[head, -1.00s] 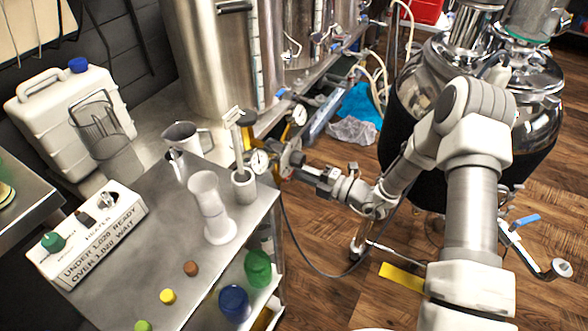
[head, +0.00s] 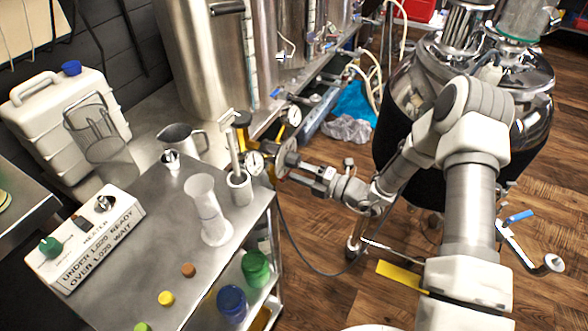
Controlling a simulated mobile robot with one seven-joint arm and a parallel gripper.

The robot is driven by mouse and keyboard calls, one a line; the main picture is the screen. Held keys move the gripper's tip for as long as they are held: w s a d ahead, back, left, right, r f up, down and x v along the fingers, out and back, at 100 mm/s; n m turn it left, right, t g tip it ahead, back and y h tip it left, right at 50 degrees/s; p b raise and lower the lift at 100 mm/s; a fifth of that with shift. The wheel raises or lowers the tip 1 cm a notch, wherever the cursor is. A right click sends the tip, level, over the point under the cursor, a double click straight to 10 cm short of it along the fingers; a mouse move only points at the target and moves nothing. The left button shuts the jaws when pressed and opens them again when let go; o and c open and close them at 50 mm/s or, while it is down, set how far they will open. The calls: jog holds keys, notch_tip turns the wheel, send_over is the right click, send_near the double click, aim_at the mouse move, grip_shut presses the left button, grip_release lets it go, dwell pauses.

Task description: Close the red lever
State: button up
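My gripper (head: 298,170) reaches left from my arm to the valve and gauge fittings at the right edge of the steel cart. A round white gauge (head: 255,163) sits just left of it, and a grey disc-like fitting (head: 289,153) is at its tip. The fingertips overlap these fittings, so I cannot tell whether they touch or grip anything. No red lever shows clearly; it may be hidden behind the gripper or be too small to make out.
The steel cart (head: 160,235) holds a clear cylinder (head: 207,209), a metal jug (head: 183,140) and a labelled heater box (head: 85,238). A large steel vessel (head: 535,112) stands right. A blue-handled lever (head: 519,216) is low right. Wooden floor lies between cart and vessel.

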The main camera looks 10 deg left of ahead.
jog(key=p+v, duration=0.3)
jog(key=v, duration=1.4)
jog(key=shift+d, duration=0.2)
jog(key=shift+s, duration=0.15)
